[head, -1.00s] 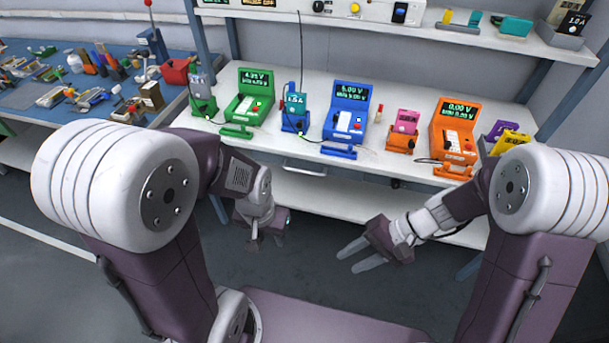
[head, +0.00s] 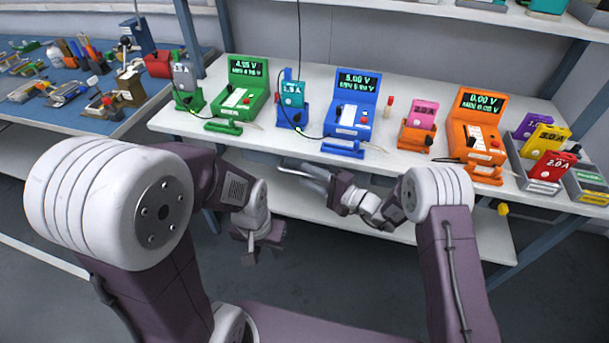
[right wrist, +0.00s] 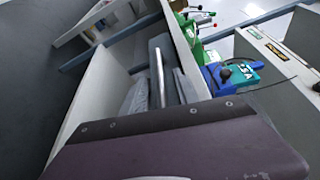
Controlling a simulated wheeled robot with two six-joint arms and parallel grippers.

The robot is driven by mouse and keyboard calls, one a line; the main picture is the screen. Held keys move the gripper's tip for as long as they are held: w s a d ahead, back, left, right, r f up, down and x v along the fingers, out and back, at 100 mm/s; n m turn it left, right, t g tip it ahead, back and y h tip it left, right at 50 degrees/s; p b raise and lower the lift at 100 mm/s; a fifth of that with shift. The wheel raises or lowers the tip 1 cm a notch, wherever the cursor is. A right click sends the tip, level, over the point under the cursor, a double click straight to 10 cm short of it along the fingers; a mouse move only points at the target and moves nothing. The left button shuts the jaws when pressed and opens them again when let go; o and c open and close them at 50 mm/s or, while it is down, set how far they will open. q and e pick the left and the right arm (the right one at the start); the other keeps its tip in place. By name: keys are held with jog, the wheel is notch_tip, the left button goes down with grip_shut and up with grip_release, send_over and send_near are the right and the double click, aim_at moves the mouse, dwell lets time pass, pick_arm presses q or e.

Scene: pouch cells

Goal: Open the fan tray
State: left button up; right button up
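I cannot clearly make out the fan tray; the drawer front under the bench is mostly hidden behind my right gripper in the head view. My right gripper (head: 309,176) is just below the bench's front edge, below and left of the blue tester, with its two fingers apart. In the right wrist view, a shiny bar (right wrist: 160,72) and grey finger-like parts show beyond my purple gripper body; contact between them is unclear. My left gripper (head: 258,255) hangs low in front of the bench, pointing down, and its finger gap is unclear.
On the white bench (head: 385,160) stand a green tester (head: 241,98), a blue tester (head: 350,112) and an orange tester (head: 477,130), with small coloured units between them. Grey bins (head: 540,182) stand at the right end. A blue cluttered table (head: 75,120) is at the left.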

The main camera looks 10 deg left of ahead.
jog(key=shift+x, duration=1)
grip_shut()
dwell(0.7)
